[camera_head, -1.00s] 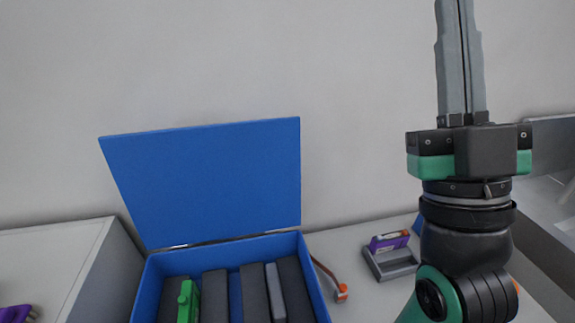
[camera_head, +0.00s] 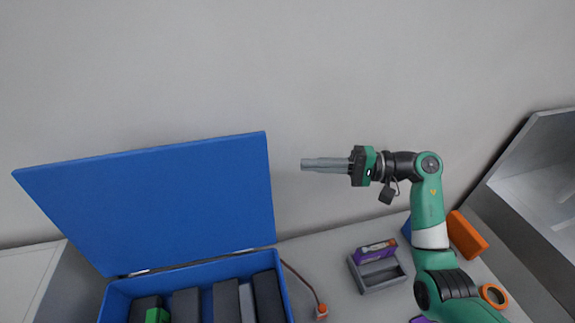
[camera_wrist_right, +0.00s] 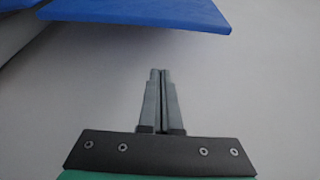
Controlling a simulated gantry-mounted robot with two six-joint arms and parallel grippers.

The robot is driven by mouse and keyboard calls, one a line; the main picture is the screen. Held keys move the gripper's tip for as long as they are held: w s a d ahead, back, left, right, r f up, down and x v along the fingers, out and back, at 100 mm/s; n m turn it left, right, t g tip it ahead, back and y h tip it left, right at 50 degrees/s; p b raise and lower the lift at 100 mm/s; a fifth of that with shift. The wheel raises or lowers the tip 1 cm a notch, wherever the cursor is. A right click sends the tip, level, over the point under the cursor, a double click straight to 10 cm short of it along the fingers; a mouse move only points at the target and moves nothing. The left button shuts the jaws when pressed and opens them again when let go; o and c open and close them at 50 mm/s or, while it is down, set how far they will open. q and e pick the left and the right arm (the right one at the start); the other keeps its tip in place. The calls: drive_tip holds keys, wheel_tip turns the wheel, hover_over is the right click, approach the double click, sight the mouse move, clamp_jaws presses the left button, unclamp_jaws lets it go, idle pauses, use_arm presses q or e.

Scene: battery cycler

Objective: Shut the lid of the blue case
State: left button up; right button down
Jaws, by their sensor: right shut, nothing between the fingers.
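The blue case (camera_head: 205,273) stands at the lower left in the head view, with several dark blocks and a green piece inside. Its blue lid (camera_head: 165,205) stands open, raised at the back of the case and leaning toward the wall. My right gripper (camera_head: 303,164) is shut and empty. It points left, to the right of the lid and apart from it, at about the height of the lid's upper part. In the right wrist view the shut fingers (camera_wrist_right: 159,72) show, with part of the lid (camera_wrist_right: 150,12) ahead at the top. My left gripper is not in view.
A grey holder (camera_head: 378,273) with a purple item (camera_head: 375,250) sits right of the case. A cable with an orange end (camera_head: 321,311) lies between them. An orange block (camera_head: 467,234) and orange ring (camera_head: 493,296) lie farther right. A grey wall stands behind the table.

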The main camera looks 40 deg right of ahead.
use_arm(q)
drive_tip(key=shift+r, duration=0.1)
use_arm(e)
drive_tip(key=w+a, duration=0.3)
drive_tip(key=a, duration=0.5)
drive_tip(key=shift+a+r, duration=0.15)
drive_tip(key=shift+a, duration=0.1)
drive_tip(key=shift+s, duration=0.1)
